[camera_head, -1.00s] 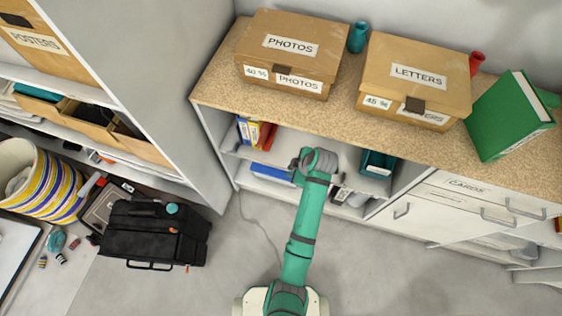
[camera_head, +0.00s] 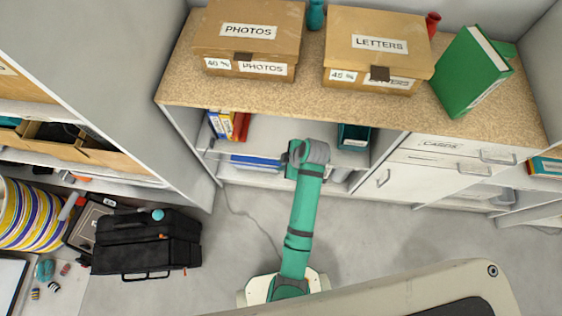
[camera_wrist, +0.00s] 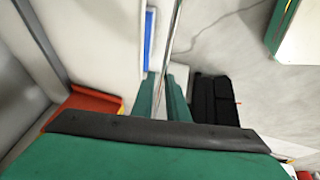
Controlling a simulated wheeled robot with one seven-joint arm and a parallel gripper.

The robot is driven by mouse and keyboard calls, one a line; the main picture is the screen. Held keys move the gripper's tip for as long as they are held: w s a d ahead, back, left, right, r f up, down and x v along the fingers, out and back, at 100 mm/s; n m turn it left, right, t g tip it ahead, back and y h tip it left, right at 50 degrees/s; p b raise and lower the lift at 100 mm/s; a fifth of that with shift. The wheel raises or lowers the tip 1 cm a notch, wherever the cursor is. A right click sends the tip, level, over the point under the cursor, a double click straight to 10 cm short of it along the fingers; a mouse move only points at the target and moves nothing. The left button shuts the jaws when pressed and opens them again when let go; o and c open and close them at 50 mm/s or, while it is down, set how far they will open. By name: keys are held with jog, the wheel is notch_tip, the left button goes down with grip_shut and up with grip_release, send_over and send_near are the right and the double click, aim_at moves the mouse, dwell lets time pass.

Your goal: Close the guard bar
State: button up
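The guard bar (camera_wrist: 173,32) is a thin metal rod. In the wrist view it runs from the top edge down between the fingers of my gripper (camera_wrist: 165,82). The two green fingers stand apart, one on each side of the bar, with a narrow gap; contact is not clear. In the head view the bar shows as a thin line (camera_head: 240,157) across the front of the open lower shelf (camera_head: 270,131), left of my gripper (camera_head: 296,158). My wrist hides the bar's right part and the fingers there.
Photos box (camera_head: 247,40) and letters box (camera_head: 378,48) stand on the cork-coloured counter (camera_head: 290,98), with a green book (camera_head: 470,72) to the right. A black case (camera_head: 145,245) lies on the floor at left. Bare floor (camera_head: 390,235) lies right of my arm.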

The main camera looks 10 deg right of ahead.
jog(key=s+d+r, duration=0.1)
jog(key=s+r, duration=0.4)
jog(key=s, duration=0.5)
jog(key=shift+d, duration=0.15)
dwell(0.9)
jog(key=shift+f, duration=0.15)
dwell(0.6)
jog(key=s+a+m+t+h, duration=0.2)
jog(key=s+m+t+h, duration=0.25)
jog(key=s+m, duration=0.4)
jog(key=s+a+r+m+t, duration=0.3)
jog(key=s+r, duration=0.1)
jog(key=r, duration=0.5)
jog(key=s+a+r+m+t, duration=0.3)
jog(key=s+a+r+t, duration=0.1)
jog(key=r, duration=0.4)
jog(key=shift+s+r+y, duration=0.2)
jog(key=shift+r+y, duration=0.15)
jog(key=shift+a+t, duration=0.1)
jog(key=shift+t, duration=0.15)
